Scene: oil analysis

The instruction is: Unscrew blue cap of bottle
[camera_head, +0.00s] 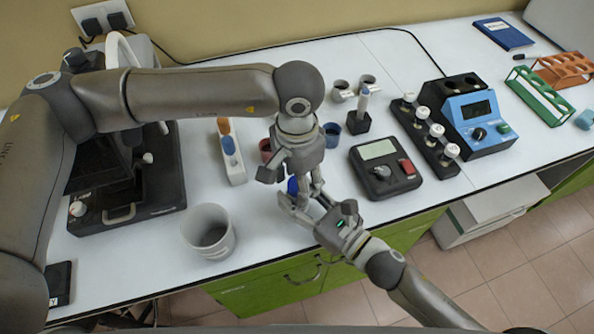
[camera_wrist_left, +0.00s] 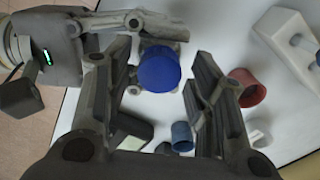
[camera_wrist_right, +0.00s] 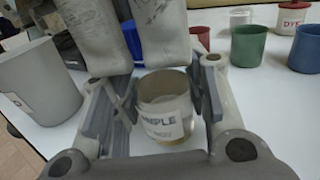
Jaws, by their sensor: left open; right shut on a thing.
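The blue cap (camera_wrist_left: 159,68) shows between the spread fingers of my open left gripper (camera_wrist_left: 163,88), with a gap on its right side. In the head view the blue cap (camera_head: 292,186) is partly hidden below my left gripper (camera_head: 296,190). My right gripper (camera_head: 305,203) comes from the lower right and is shut on the bottle. In the right wrist view the clear bottle (camera_wrist_right: 166,112), with a white sample label, stands upright between the fingers.
A grey bucket (camera_head: 209,230) stands left of the grippers. A red cup (camera_wrist_right: 200,38), a green cup (camera_wrist_right: 248,46) and a blue cup (camera_wrist_right: 305,52) are close behind. A dark meter (camera_head: 385,170) is to the right. A white holder (camera_head: 231,155) stands behind the bucket.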

